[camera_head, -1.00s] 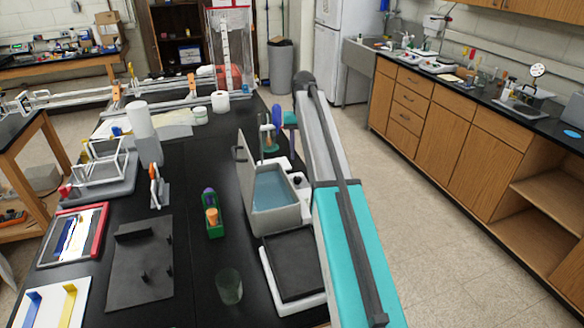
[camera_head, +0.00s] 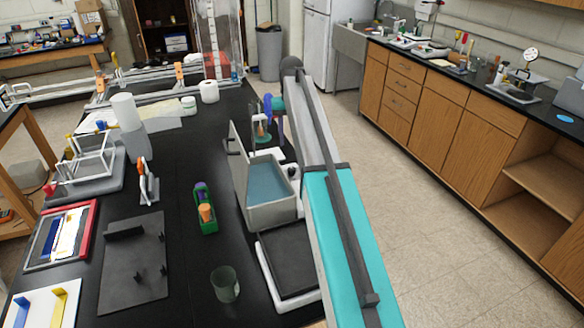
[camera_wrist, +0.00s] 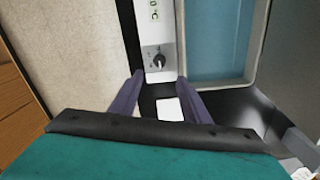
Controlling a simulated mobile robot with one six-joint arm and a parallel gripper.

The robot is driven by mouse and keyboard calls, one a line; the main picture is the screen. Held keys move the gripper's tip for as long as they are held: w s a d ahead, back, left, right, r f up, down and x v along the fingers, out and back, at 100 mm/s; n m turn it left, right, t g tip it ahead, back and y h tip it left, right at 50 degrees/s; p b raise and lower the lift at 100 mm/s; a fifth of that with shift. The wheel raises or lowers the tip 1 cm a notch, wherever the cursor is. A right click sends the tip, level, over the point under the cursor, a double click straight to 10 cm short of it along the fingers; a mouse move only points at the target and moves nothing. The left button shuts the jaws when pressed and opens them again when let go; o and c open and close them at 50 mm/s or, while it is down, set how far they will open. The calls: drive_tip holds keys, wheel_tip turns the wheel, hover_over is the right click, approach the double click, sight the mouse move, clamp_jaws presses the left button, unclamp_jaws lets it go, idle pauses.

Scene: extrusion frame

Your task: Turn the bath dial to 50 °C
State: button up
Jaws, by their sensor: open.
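The bath (camera_head: 272,216) is a grey tank of blue water on the black bench, its lid standing open at the left. Its control panel is on the right side, partly hidden by my arm. In the wrist view the white panel shows a black dial knob (camera_wrist: 159,62) below a display (camera_wrist: 154,11), on which only "0 °C" is readable. The bath's water and rim (camera_wrist: 252,50) are to the right. My gripper (camera_wrist: 160,76) is open and empty. Its purple fingertips are spread either side of the knob in the picture; contact cannot be told.
A black-topped white device (camera_head: 287,265) stands in front of the bath. A green rack (camera_head: 206,215) and a clear beaker (camera_head: 225,284) stand to the left. A purple and teal shape by my arm's far end, beyond the bath, looks like my gripper. The floor at right is clear.

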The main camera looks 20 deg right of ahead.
sight(292, 169)
wheel_tip(292, 169, down, 13)
drive_tip(key=b, duration=0.6)
drive_tip(key=shift+b, duration=0.4)
drive_tip(key=shift+c, duration=0.4)
